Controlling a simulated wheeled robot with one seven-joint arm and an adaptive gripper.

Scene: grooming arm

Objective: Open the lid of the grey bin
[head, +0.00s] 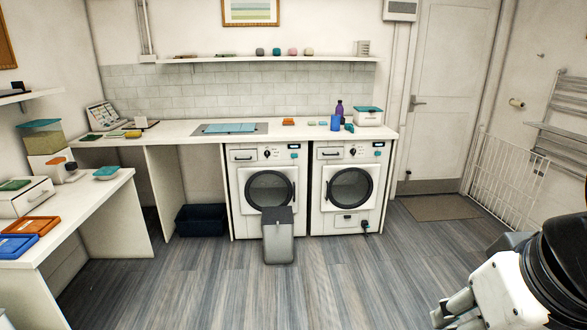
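Two front-loading machines (243,216) (326,220) stand close behind the bin under a white counter (280,136). A dark basket (201,219) sits left of them. A white desk (90,210) runs along the left. The wooden floor (330,285) in front is clear.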

